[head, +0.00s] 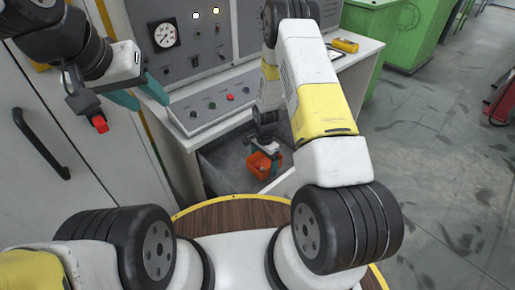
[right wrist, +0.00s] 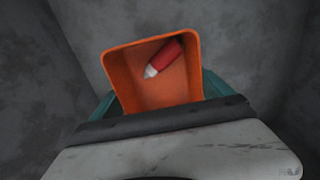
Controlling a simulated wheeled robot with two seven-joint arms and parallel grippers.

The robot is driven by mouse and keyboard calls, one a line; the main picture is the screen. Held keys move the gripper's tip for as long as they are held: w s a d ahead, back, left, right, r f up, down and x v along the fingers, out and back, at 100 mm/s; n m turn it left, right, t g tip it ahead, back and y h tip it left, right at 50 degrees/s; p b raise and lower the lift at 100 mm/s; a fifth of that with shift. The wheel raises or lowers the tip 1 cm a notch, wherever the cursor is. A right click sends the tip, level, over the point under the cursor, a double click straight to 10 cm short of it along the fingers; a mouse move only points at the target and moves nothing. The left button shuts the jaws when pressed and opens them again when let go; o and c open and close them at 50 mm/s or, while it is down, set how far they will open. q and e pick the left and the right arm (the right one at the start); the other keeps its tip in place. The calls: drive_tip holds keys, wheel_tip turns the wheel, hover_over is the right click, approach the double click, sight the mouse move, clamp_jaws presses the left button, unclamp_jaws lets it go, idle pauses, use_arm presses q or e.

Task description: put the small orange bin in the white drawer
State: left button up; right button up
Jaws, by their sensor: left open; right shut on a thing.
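The small orange bin (head: 259,166) is inside the open white drawer (head: 284,187), between its grey inner walls. In the right wrist view the bin (right wrist: 125,75) holds a red object with a whitish tip (right wrist: 164,57). My right gripper (head: 268,158) reaches down into the drawer and is shut on the bin. Its teal fingers show at both sides of the bin in the right wrist view. I cannot tell whether the bin touches the drawer floor. My left gripper (head: 137,96) is open and empty, raised at the upper left, apart from the bin.
A sloped control panel (head: 212,103) with buttons stands above the drawer. A yellow object (head: 345,45) lies on the desk's right end. A white cabinet door with a black handle (head: 40,143) is at left. The floor (head: 440,150) at right is open.

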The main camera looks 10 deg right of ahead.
drive_tip(key=shift+f, duration=2.1)
drive_tip(key=o, duration=1.1)
drive_tip(key=shift+f, duration=0.1)
drive_tip(key=shift+o, duration=0.2)
wheel_tip(320, 180, up, 12)
wheel_tip(320, 180, up, 14)
drive_tip(key=n+t, duration=0.1)
drive_tip(key=n, duration=0.1)
hover_over(264, 168)
drive_tip(key=s+r+n+t+y, duration=0.1)
drive_tip(key=s+r+n+t, duration=0.2)
drive_tip(key=r, duration=0.9)
drive_tip(key=s+r+n+t, duration=0.1)
drive_tip(key=s+r+n, duration=0.2)
drive_tip(key=s+r, duration=0.4)
drive_tip(key=s+d+r+n+t+y, duration=0.1)
drive_tip(key=s+r+n, duration=0.2)
drive_tip(key=s+r, duration=0.5)
drive_tip(key=shift+s+d+n, duration=0.15)
drive_tip(key=shift+s+n, duration=0.25)
drive_tip(key=shift+s, duration=2.15)
